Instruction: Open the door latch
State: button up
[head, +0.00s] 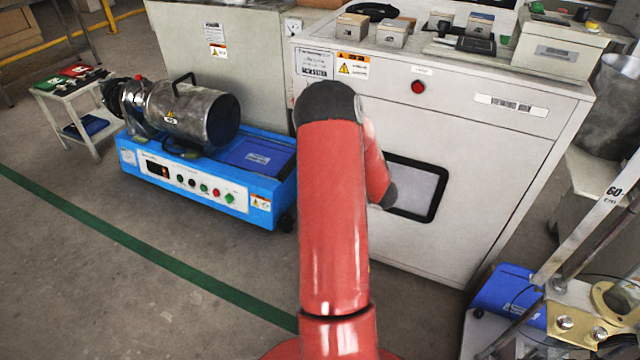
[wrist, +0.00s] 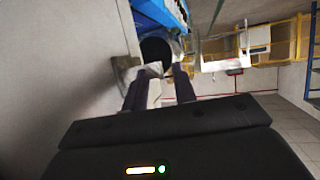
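The pale grey cabinet (head: 480,160) has a front door with a dark-framed window (head: 422,190). My red arm crosses in front of it and hides part of the door. My gripper is hidden behind the arm in the head view. In the wrist view my gripper (wrist: 160,75) has its two dark fingers apart. A blurred grey-brown piece, possibly the door latch (wrist: 124,72), stands out from the pale surface just left of the left finger. A pale piece shows between the fingers; I cannot tell what it is or whether anything touches.
A blue machine (head: 255,205) with a metal drum (head: 190,112) stands on the floor at left. A red button (head: 418,87) sits on the cabinet's upper front. A metal-framed rig with a blue motor (head: 508,295) is at lower right. Floor at lower left is clear.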

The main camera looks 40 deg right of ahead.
jog(key=shift+s, duration=0.1)
jog(key=v, duration=0.7)
jog(key=shift+s+p, duration=0.3)
jog(key=shift+p, duration=0.1)
